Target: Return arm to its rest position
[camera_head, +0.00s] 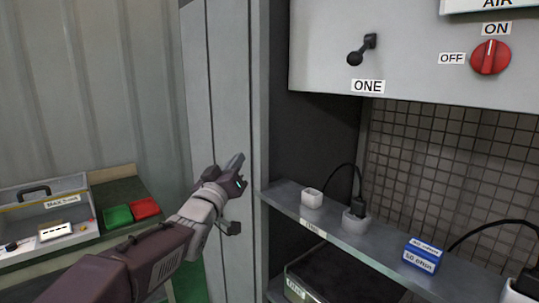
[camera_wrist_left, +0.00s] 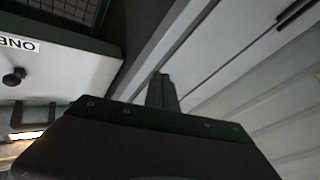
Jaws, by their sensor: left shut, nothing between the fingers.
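My left gripper (camera_head: 236,163) shows in the middle of the head view, its arm coming in from the lower left. Its fingers are shut and empty, pointing up and to the right, in front of the grey cabinet door panel (camera_head: 222,80). In the left wrist view the closed fingers (camera_wrist_left: 161,92) stick up past the dark gripper body. They appear apart from the panel, though the gap is hard to judge. My right gripper is in neither view.
A metal shelf (camera_head: 390,252) at right holds a white socket (camera_head: 312,198), a plugged socket (camera_head: 356,222) and a blue box (camera_head: 422,256). Above are a lever (camera_head: 361,50) labelled ONE and a red knob (camera_head: 491,57).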

